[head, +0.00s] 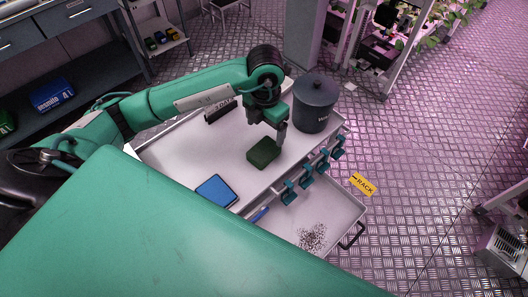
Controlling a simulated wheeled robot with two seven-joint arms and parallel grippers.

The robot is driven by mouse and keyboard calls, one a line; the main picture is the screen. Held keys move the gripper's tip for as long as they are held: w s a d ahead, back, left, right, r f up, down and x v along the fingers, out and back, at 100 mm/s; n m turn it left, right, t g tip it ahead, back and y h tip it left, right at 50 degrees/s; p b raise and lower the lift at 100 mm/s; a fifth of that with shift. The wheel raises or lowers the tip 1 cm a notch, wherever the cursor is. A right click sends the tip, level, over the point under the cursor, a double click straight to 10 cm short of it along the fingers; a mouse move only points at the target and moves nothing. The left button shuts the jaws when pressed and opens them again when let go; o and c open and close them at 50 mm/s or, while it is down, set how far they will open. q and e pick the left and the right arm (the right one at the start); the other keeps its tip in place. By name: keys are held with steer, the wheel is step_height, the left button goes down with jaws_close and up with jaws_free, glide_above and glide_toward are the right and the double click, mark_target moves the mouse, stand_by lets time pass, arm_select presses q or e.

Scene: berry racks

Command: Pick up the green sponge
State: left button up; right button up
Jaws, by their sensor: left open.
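The green sponge (263,153) is a dark green block lying on the white cart top (176,160). My left gripper (280,136) hangs over the cart top with its fingers pointing down, close to the sponge's upper right edge. It is open. I cannot tell whether a finger touches the sponge. My left arm comes in from the left and reaches across above the cart. My right gripper is not in view.
A dark lidded pot (315,104) stands just right of my left gripper. A blue sponge-like block (216,191) lies at the cart's front edge. Teal clips (306,182) line the right edge above an open drawer (333,203) holding dark bits.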

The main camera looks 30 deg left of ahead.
arm_select(q)
glide_above(264, 150)
steer(key=f, duration=0.4)
steer(key=shift+d+f+p, duration=0.2)
steer(key=shift+f+p, duration=0.1)
steer(key=shift+f, duration=0.05)
steer(key=f, duration=0.1)
steer(key=f+p, duration=0.1)
steer(key=f, duration=0.1)
steer(key=f+p, duration=0.1)
steer(key=f, duration=0.1)
steer(key=shift+a, duration=0.25)
steer(key=shift+f, duration=0.2)
steer(key=c, duration=1.1)
